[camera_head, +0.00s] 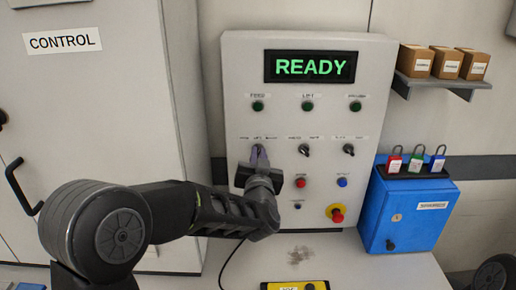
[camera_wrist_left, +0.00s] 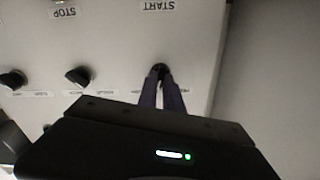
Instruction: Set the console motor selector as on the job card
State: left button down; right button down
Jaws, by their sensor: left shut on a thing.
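The grey console (camera_head: 232,75) stands upright on the bench, its green screen (camera_head: 310,67) reading READY. Its leftmost selector knob is mostly hidden in the head view by my left gripper (camera_head: 258,160). In the left wrist view, which is upside down, the gripper's fingers (camera_wrist_left: 166,92) are shut on this dark selector knob (camera_wrist_left: 160,71). The knob's pointing direction and small labels cannot be read. The middle selector (camera_head: 304,150) and right selector (camera_head: 348,149) are free; they also show in the left wrist view (camera_wrist_left: 78,75) (camera_wrist_left: 13,79). I see no job card. My right gripper is out of view.
Below the selectors are a red button (camera_head: 300,183), a blue button (camera_head: 342,182) and a red emergency stop (camera_head: 337,213). A blue lock box (camera_head: 412,220) stands right of the console. A yellow-black device (camera_head: 290,285) lies in front. A CONTROL cabinet (camera_head: 75,110) is left.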

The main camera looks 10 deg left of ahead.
pick_arm(q)
jog(key=m+p, duration=0.2)
jog(key=m, duration=0.1)
jog(key=shift+d+r+m, duration=0.1)
jog(key=shift+m, duration=0.3)
jog(key=shift+m+p, duration=1.1)
jog(key=shift+m, duration=0.5)
jog(key=shift+f, duration=0.2)
jog(key=c, duration=1.5)
grip_release()
jog(key=shift+s+d, duration=0.15)
jog(key=shift+s, duration=0.3)
jog(key=b+v, duration=0.1)
jog(key=v, duration=0.5)
jog(key=shift+s+b, duration=0.35)
jog(key=shift+s, duration=0.05)
